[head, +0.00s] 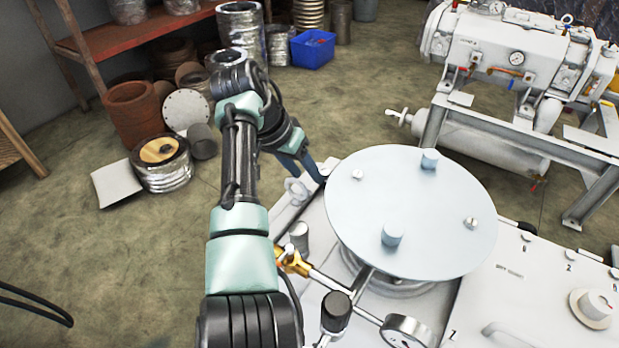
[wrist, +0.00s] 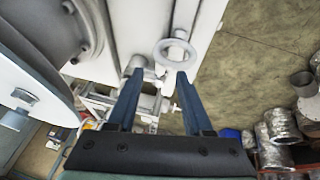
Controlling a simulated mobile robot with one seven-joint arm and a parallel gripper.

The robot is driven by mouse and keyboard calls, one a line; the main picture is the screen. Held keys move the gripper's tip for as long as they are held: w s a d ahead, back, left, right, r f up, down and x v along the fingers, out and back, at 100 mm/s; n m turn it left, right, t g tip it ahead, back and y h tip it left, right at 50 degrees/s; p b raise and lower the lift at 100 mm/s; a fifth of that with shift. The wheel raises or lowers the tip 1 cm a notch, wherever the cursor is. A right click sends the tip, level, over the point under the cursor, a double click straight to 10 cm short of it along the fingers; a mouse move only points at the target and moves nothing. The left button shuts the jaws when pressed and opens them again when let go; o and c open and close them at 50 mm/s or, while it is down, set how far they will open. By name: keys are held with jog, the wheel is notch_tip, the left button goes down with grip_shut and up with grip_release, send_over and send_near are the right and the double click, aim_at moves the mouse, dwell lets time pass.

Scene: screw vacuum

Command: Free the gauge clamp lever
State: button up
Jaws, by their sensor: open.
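A round gauge (head: 404,332) sits at the machine's front edge. A thin rod runs from it to a brass fitting (head: 292,262), and a black-knobbed handle (head: 336,312) stands between them. I cannot tell which part is the clamp lever. My gripper (head: 308,172) is at the machine's far left corner, beside a pale ring (head: 297,190), away from the gauge and brass fitting. In the wrist view my gripper (wrist: 160,70) is open, with nothing seen held. The ring (wrist: 175,52) shows just beyond its fingertips; I cannot tell whether they touch.
A large round lid (head: 408,205) with knobs covers much of the machine's top (head: 520,268). A second pump on a frame (head: 520,60) stands at the back right. Pots and a blue crate (head: 313,50) stand at the back left. Open floor (head: 120,260) lies left.

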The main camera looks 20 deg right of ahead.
aim_at(313, 183)
jog(key=shift+x, duration=1.8)
grip_shut()
